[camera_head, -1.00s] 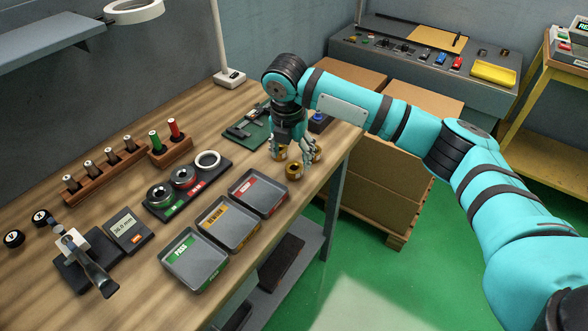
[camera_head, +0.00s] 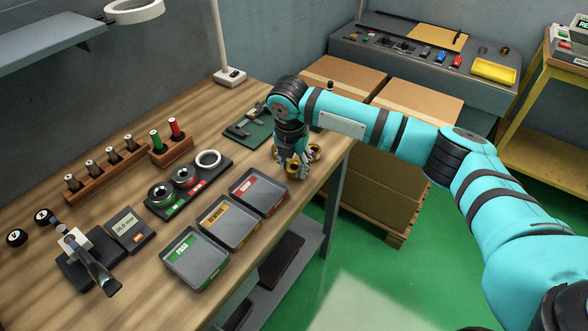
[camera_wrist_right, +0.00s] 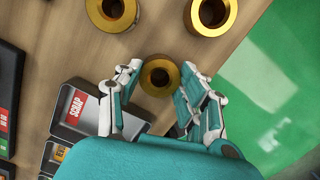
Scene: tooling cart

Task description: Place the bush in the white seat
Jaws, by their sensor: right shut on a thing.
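Brass bushes stand near the right edge of the bench in the head view. My right gripper (camera_head: 292,168) points down among them, its fingers around the nearest bush (camera_head: 293,174). In the right wrist view this bush (camera_wrist_right: 160,93) sits between the two fingers of my right gripper (camera_wrist_right: 161,74), which is shut on it. Two other bushes (camera_wrist_right: 213,33) are just beyond it; one shows beside the fingers in the head view (camera_head: 316,152). The white seat is the white ring (camera_head: 208,152) on the dark rack, left of the gripper. My left gripper is not in view.
Three labelled trays stand in front: green PASS (camera_head: 168,267), yellow REWORK and red SCRAP (camera_wrist_right: 67,91). A green board (camera_head: 255,132) lies behind the gripper. The bench edge is close on the right.

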